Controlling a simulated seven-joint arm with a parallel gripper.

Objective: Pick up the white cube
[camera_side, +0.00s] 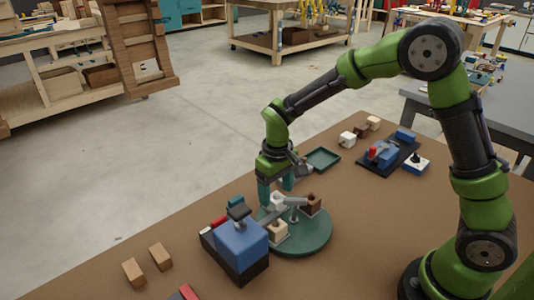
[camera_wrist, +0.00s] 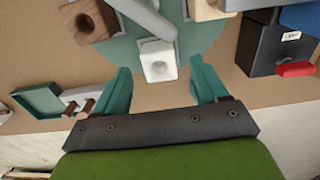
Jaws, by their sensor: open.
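A white cube (camera_side: 277,201) with a hole in its face sits on the round green turntable (camera_side: 312,240), on its far side. In the wrist view the white cube (camera_wrist: 158,62) lies just ahead of and between my fingertips, with floor of the turntable around it. My gripper (camera_side: 276,188) points down over that edge of the turntable, its teal fingers spread. In the wrist view my gripper (camera_wrist: 160,75) is open and empty. I cannot tell the exact height of the fingertips against the cube.
A brown cube (camera_side: 313,204) and a cream cube (camera_side: 277,231) share the turntable, with grey clamp arms above. A blue machine (camera_side: 240,246) stands close at the left. A green tray (camera_side: 323,159) lies behind, and another white cube (camera_side: 347,139) stands farther back.

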